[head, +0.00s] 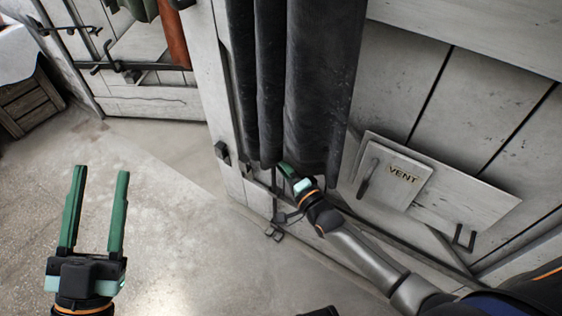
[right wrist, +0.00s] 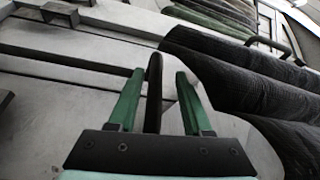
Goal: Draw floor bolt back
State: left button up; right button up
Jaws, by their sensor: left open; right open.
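The floor bolt (head: 274,207) is a thin dark upright rod low on the white door's edge, with a dark bracket at the floor beneath it. My right gripper (head: 287,170) is low against the door, by the bolt's upper part and under the dark hanging strips, which partly hide it. In the right wrist view, my right gripper (right wrist: 160,73) is open, with a black bar (right wrist: 153,88) standing between its green fingers; it looks like the bolt's handle. I cannot tell whether the fingers touch it. My left gripper (head: 101,172) is open and empty above the floor.
Dark padded strips (head: 322,85) hang over the door just above my right gripper. A vent plate (head: 405,182) with a dark handle is to the right. A wooden crate (head: 30,98) stands at the far left. The concrete floor (head: 190,220) between is clear.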

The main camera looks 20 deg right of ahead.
jog(key=shift+s, duration=0.25)
pick_arm(q)
jog(key=w+f+n+g+y+p, duration=0.1)
jog(key=f+n+g+y, duration=0.1)
jog(key=f, duration=0.5)
jog(key=w+a+f+n+g+y+p, duration=0.1)
jog(key=w+f+n+g+y, duration=0.1)
jog(key=f, duration=0.4)
jog(key=shift+f+g+y, duration=0.4)
jog(key=shift+y, duration=0.2)
pick_arm(e)
jog(key=v, duration=1.2)
